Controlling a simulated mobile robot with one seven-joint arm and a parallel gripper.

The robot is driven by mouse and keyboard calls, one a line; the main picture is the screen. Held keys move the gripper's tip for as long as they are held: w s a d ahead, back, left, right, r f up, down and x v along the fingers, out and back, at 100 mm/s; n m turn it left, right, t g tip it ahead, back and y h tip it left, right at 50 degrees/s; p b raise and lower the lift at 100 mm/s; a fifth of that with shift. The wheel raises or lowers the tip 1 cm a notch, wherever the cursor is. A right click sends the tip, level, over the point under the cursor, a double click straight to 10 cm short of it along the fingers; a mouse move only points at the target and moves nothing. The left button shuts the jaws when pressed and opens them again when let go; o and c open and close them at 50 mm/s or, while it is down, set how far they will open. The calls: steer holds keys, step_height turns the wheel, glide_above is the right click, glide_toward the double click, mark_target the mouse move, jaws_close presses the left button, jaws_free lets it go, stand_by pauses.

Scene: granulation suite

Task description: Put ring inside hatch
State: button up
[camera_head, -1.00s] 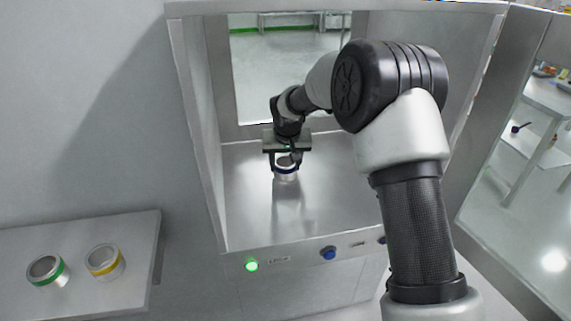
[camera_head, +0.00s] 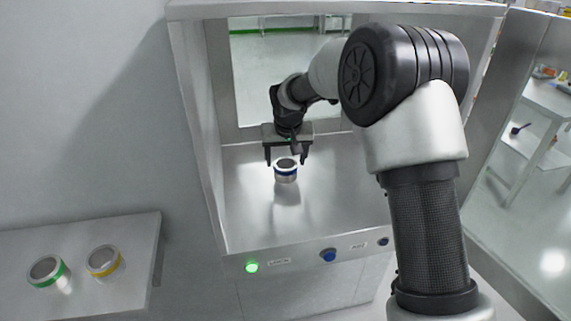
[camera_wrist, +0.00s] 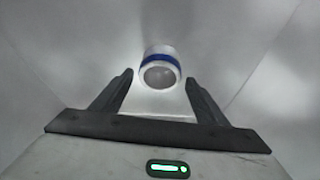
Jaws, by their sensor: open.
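A silver ring with a blue band (camera_head: 286,170) stands on the metal floor of the hatch (camera_head: 330,205), inside its opening. The ring also shows in the wrist view (camera_wrist: 159,68), just beyond the fingertips. My gripper (camera_head: 286,160) is open, with its two fingers apart behind and slightly above the ring. In the wrist view my gripper (camera_wrist: 158,82) holds nothing between its fingers. Two more silver rings stand on the side shelf at left: one with a green band (camera_head: 47,271) and one with a yellow band (camera_head: 104,261).
The side shelf (camera_head: 130,232) is outside the hatch at lower left. The hatch front has a lit green button (camera_head: 251,267) and a blue button (camera_head: 328,255). An open door (camera_head: 500,150) stands at right. The hatch floor around the blue-banded ring is clear.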

steer(key=v, duration=0.8)
steer(key=shift+s, duration=0.15)
